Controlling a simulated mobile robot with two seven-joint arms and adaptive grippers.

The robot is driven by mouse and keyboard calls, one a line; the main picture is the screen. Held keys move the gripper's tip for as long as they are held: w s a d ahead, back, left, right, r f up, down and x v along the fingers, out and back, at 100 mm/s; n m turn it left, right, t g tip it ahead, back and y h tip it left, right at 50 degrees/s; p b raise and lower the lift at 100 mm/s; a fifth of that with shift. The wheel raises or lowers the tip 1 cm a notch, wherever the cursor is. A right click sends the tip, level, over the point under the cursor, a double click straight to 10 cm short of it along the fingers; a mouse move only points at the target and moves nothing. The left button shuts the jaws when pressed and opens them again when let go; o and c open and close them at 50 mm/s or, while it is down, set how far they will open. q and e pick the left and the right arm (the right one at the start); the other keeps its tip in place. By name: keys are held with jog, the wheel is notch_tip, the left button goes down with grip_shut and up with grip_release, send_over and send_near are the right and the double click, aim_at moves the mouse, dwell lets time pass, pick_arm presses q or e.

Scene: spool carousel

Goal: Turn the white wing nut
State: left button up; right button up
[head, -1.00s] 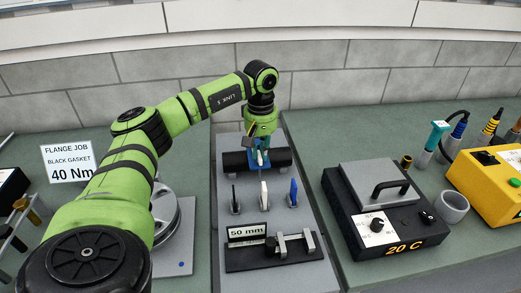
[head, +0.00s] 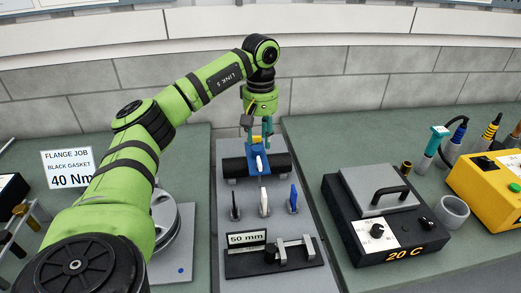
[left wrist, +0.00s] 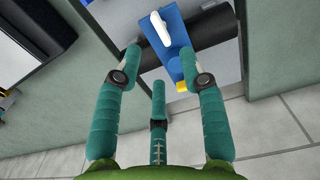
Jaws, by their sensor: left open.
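A white wing nut (head: 259,163) sits on a blue clamp (head: 265,154) around a dark horizontal cylinder (head: 235,166). Both also show in the left wrist view, the white nut (left wrist: 160,29) on the blue clamp (left wrist: 181,45). A second white winged piece (head: 264,201) stands in front, between a black one (head: 235,206) and a blue one (head: 293,199). My left gripper (head: 256,133) is just above and behind the clamp. Its teal fingers (left wrist: 160,72) are spread open and empty, apart from the white nut. My right gripper is not in view.
A 50 mm block with a small vise (head: 282,257) stands at the front of the grey panel. A black 20 C box (head: 372,222) is to the right, with a yellow box (head: 488,187) beyond. A round metal flange (head: 168,225) lies left, partly behind my arm.

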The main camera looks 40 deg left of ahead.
pick_arm(q)
jog(key=shift+r, duration=2.4)
